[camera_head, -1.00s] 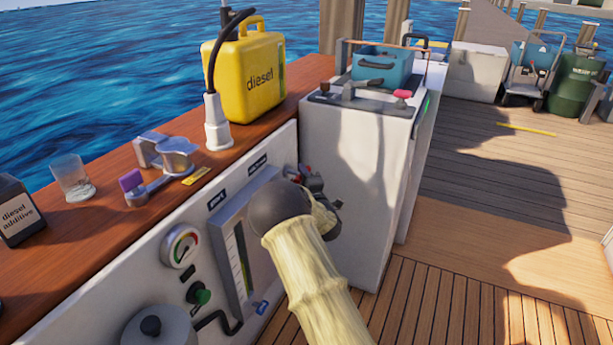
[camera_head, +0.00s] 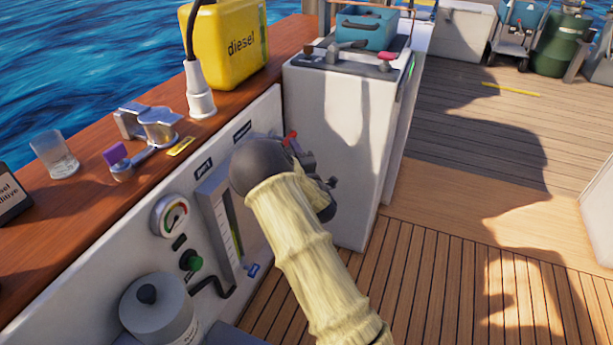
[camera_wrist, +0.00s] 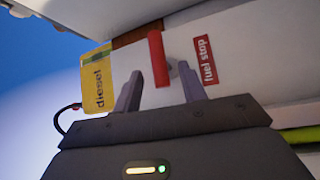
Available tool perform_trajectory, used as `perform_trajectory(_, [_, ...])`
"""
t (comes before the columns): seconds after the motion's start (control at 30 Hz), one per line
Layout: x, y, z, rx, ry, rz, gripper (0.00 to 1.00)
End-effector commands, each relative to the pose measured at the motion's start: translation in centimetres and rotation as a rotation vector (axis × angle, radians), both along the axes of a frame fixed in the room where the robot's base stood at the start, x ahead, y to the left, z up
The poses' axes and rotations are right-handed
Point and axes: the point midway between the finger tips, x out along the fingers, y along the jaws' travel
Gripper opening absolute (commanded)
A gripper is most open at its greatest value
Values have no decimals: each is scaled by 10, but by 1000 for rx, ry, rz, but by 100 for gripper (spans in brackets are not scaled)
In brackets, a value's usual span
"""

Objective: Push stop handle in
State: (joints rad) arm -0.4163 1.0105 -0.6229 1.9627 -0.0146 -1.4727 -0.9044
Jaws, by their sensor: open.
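The stop handle (camera_wrist: 158,58) is a red bar standing out from a white panel, beside a red label reading "fuel stop" (camera_wrist: 205,60) in the wrist view. My gripper (camera_wrist: 160,85) is open, its two grey fingers apart on either side of the handle's lower end as pictured. I cannot tell whether either finger touches it. In the head view a small red part, seemingly the handle (camera_head: 290,137), shows just beyond my wrist, and my arm hides most of the gripper and the panel there.
The yellow diesel can (camera_head: 228,45) and a white funnel-like nozzle (camera_head: 200,92) stand on the wooden ledge. A white cabinet (camera_head: 340,150) stands beyond my arm.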

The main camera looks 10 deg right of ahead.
Motion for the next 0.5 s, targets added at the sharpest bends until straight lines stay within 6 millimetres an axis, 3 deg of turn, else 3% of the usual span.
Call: perform_trajectory(0.5, [-96,-15,-13,-1,4,-2,41])
